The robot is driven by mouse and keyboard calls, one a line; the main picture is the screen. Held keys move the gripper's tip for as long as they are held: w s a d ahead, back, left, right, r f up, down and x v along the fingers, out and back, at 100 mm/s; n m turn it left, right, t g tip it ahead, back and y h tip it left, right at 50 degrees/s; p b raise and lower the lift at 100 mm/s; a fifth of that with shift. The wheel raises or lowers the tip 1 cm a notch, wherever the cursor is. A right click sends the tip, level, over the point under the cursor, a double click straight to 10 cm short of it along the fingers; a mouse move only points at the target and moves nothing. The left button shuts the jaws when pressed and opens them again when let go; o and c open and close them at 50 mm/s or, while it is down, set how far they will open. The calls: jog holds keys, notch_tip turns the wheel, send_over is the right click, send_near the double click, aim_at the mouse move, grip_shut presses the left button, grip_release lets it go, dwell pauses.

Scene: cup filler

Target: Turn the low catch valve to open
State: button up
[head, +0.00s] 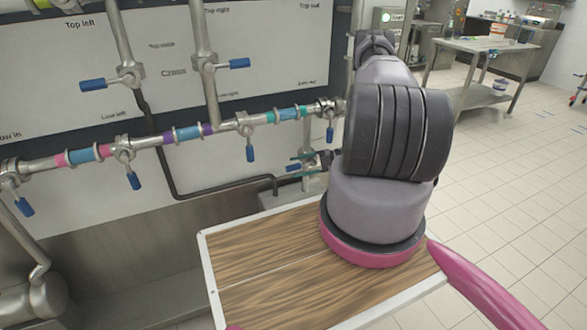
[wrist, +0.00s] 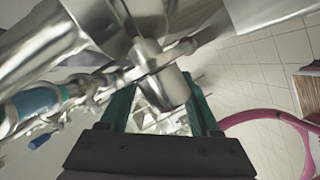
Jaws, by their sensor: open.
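My gripper (head: 300,163) reaches past the right end of the pipe run in the head view, its teal fingers parted beside a short upright pipe. I see no readable "low catch" label, and the blue handle is not clear between the fingers in the wrist view.
A horizontal pipe (head: 45,165) with coloured bands and several blue-handled valves runs along the labelled panel (head: 180,70). A dark hose (head: 220,187) bends below it. My own wooden-topped base is in front. Tiled floor (head: 510,150) lies open at right, with a metal table (head: 480,45) behind.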

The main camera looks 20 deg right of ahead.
jog(key=shift+x, duration=1.1)
grip_shut()
dwell(0.7)
